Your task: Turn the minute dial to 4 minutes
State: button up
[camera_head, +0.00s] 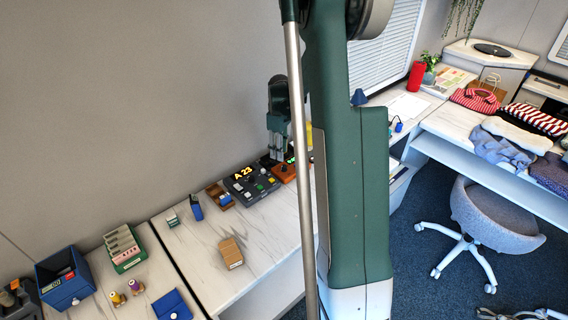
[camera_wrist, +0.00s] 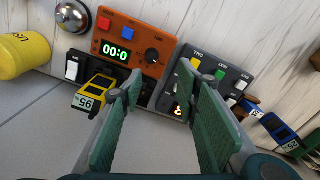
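An orange timer box (camera_wrist: 130,45) lies near the top middle of the wrist view, with a green lit display (camera_wrist: 116,51) showing zeros, upside down. In the head view the orange box (camera_head: 283,175) is on the counter below my gripper (camera_head: 280,150). In the wrist view my gripper (camera_wrist: 167,100) is open, its two green pads apart with nothing between them. The dial lies beyond the fingertips, with no contact visible.
A dark keypad box (camera_wrist: 215,75) with coloured buttons adjoins the timer. A black switch panel (camera_wrist: 80,68), a yellow tagged item (camera_wrist: 90,95), a yellow cylinder (camera_wrist: 22,55) and a silver bell (camera_wrist: 72,15) are close by. The marble counter (camera_head: 262,222) has free room at its front.

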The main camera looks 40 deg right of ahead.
aim_at(284, 166)
jog(key=shift+d+f, duration=0.9)
jog(key=shift+d, duration=0.2)
jog(key=shift+f, duration=0.15)
jog(key=shift+f+b, duration=0.35)
jog(key=shift+f, duration=3.45)
jog(key=c, duration=0.9)
